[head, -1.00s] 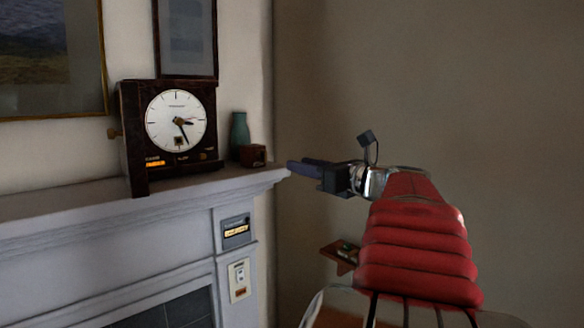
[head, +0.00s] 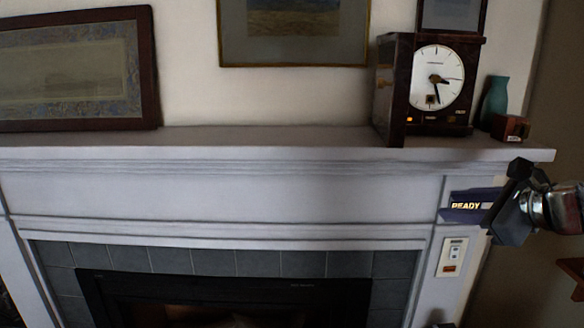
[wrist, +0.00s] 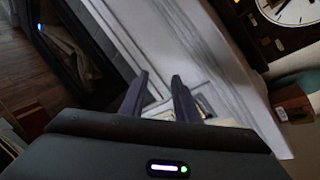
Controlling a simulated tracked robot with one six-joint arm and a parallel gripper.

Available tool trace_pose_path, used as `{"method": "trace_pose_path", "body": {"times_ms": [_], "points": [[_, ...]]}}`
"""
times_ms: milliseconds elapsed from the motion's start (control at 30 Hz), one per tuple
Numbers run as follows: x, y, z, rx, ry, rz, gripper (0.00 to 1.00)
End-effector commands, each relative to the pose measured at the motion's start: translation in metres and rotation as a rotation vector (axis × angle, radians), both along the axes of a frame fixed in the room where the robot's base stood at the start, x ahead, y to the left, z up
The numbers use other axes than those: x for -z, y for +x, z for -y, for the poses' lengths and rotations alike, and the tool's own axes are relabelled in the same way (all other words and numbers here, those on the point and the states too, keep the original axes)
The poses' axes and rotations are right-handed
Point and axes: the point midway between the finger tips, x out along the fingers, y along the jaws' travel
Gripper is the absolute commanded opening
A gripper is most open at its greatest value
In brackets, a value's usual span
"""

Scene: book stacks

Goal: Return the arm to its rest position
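My gripper (head: 452,205) is at the right of the head view, its dark blue fingers pointing left across the right-hand upright of the white fireplace surround. In the wrist view the two fingers of my gripper (wrist: 160,76) stand apart with nothing held between them. The arm reaches in from the right edge; most of it is out of view.
The white mantel shelf (head: 250,143) runs above the fireplace. A dark clock (head: 400,85), a teal vase (head: 495,100) and a small brown box (head: 510,128) stand at its right end, near my gripper. A switch plate (head: 453,257) is below.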

Motion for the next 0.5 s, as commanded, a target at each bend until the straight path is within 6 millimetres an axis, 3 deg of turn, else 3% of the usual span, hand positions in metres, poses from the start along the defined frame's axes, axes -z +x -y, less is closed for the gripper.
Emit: {"method": "trace_pose_path", "body": {"times_ms": [33, 200, 500], "points": [[0.010, -0.001, -0.021, -0.057, -0.063, -0.026, 0.29], [0.048, -0.014, -0.075, -0.250, -0.301, -0.109, 0.29], [0.105, -0.057, -0.151, -0.639, -0.743, -0.183, 0.29]]}}
